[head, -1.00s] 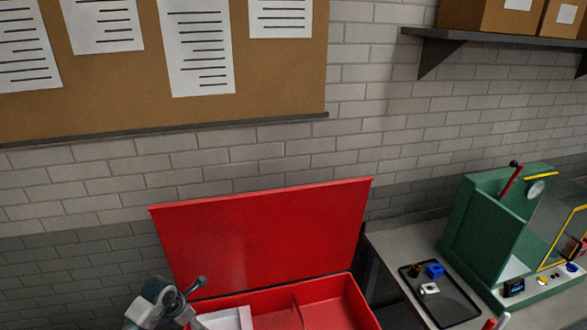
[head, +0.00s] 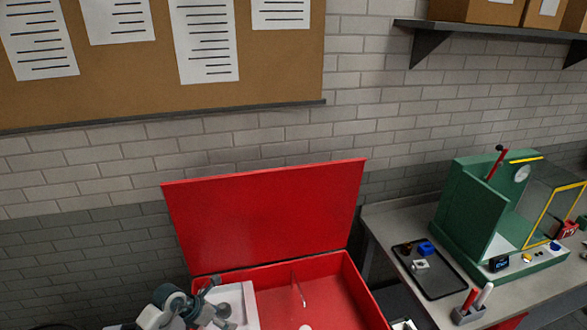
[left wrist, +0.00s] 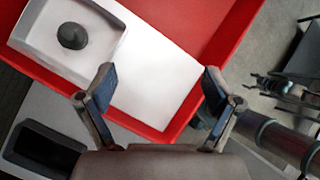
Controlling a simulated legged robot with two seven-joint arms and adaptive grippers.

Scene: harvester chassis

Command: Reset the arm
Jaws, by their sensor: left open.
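My left gripper (head: 218,302) is at the bottom of the head view, at the left front part of an open red box (head: 270,275). In the left wrist view its two fingers (left wrist: 158,82) stand wide apart with nothing between them. Behind them lie a white surface and a white tray (left wrist: 105,50) with a dark round knob (left wrist: 72,36), inside the red box. The gripper looks to be above the box and apart from its contents. My right gripper cannot be made out in either view.
The box's red lid (head: 265,215) stands raised at the back. At right, a grey bench (head: 395,215) holds a black tray (head: 440,280) with small parts, a green machine (head: 470,205) and a marker holder (head: 468,312). A shelf (head: 480,30) juts from the wall.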

